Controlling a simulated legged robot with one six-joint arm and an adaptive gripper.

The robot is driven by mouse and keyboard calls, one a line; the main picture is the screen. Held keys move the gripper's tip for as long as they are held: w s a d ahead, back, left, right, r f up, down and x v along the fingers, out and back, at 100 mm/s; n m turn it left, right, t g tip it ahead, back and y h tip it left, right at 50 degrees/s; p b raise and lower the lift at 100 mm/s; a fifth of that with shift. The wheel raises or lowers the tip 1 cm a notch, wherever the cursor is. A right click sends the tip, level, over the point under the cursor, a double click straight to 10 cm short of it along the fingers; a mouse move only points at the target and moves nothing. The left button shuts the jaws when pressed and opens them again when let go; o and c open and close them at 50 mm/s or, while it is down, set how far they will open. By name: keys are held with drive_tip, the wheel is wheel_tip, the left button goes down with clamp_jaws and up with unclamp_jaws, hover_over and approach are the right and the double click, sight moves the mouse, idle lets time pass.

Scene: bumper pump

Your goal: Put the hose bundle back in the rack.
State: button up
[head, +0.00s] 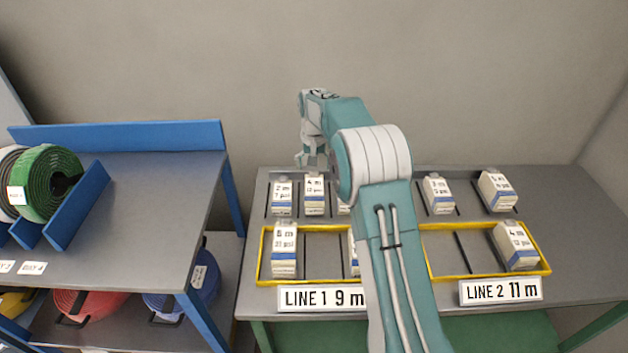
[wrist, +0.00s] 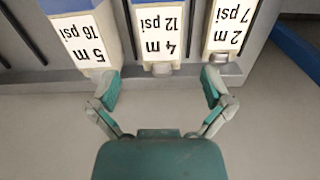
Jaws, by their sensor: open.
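My gripper (head: 312,160) is open and empty over the back row of the grey table. In the wrist view its fingers (wrist: 160,78) are spread just in front of a white block marked 4 m 12 psi (wrist: 163,42), which also shows in the head view (head: 314,197). Blocks marked 2 m 7 psi (wrist: 228,28) and 5 m 16 psi (wrist: 87,42) stand on either side. A yellow-framed tray (head: 320,228) at LINE 1 9 m holds a 6 m 21 psi block (head: 284,254) and one mostly behind my arm. Another yellow tray (head: 470,274) at LINE 2 11 m holds a 4 m block (head: 517,246).
A green coil (head: 48,182) stands beside a white one in a blue rack (head: 80,205) at left. Red (head: 95,303) and blue (head: 192,288) coils lie below. Two more blocks stand back right (head: 438,196) (head: 497,190). My arm hides the table's middle.

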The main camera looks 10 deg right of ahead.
drive_tip(key=s+r+n+t, duration=0.1)
drive_tip(key=s+r+t, duration=0.2)
drive_tip(key=s+r, duration=1.55)
drive_tip(key=s+f+n+t, duration=0.1)
drive_tip(key=s+t, duration=0.1)
drive_tip(key=s, duration=2)
drive_tip(key=shift+s+f+t, duration=0.25)
drive_tip(key=shift+s+t, duration=0.05)
drive_tip(key=shift+s, duration=0.05)
